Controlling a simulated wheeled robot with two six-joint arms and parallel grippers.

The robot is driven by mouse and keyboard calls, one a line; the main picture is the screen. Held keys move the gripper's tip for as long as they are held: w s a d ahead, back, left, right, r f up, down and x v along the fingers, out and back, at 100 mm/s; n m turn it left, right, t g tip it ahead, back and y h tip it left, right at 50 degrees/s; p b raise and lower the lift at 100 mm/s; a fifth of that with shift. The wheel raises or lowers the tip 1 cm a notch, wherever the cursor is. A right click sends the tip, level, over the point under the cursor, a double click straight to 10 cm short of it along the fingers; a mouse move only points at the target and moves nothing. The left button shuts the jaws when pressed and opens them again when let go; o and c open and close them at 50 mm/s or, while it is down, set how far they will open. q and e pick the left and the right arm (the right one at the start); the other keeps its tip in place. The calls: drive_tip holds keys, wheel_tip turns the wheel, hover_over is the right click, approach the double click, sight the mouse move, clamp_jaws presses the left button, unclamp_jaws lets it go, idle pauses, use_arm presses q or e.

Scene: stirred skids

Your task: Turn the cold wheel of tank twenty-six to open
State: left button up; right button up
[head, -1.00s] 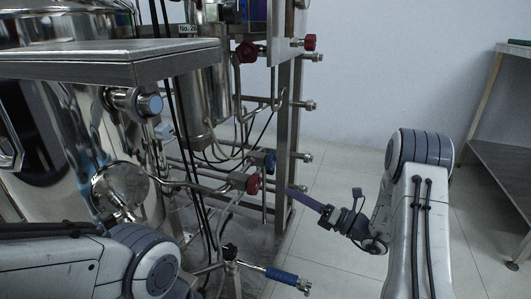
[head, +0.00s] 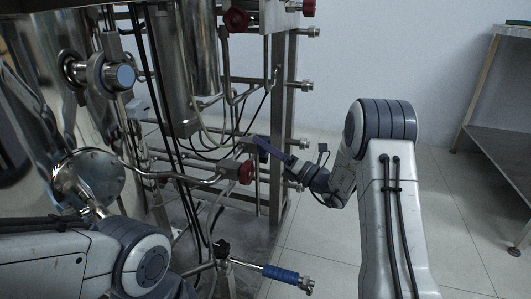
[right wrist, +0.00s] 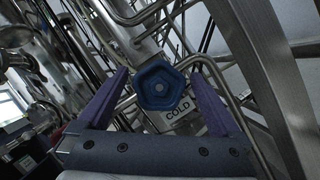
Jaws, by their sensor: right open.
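A blue five-lobed wheel (right wrist: 160,88) shows in the right wrist view, with a plate reading COLD (right wrist: 181,115) just below it. My right gripper (right wrist: 159,73) is open, its purple fingers on either side of the wheel. I cannot tell whether they touch it. In the head view my right gripper (head: 262,143) reaches the pipework from the right, just above a red wheel (head: 246,172). There the blue wheel is hidden behind the gripper's finger. My left gripper is out of view; only my left arm shows at lower left.
Steel posts (head: 283,120) and pipes surround the wheel. More red wheels (head: 236,19) sit above. A blue-handled valve (head: 281,274) sticks out low in front. A shiny tank (head: 50,110) stands at left, a steel table (head: 498,130) at far right. The floor at right is clear.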

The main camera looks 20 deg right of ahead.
drive_tip(key=shift+w+a+r, duration=0.15)
drive_tip(key=c, duration=1.3)
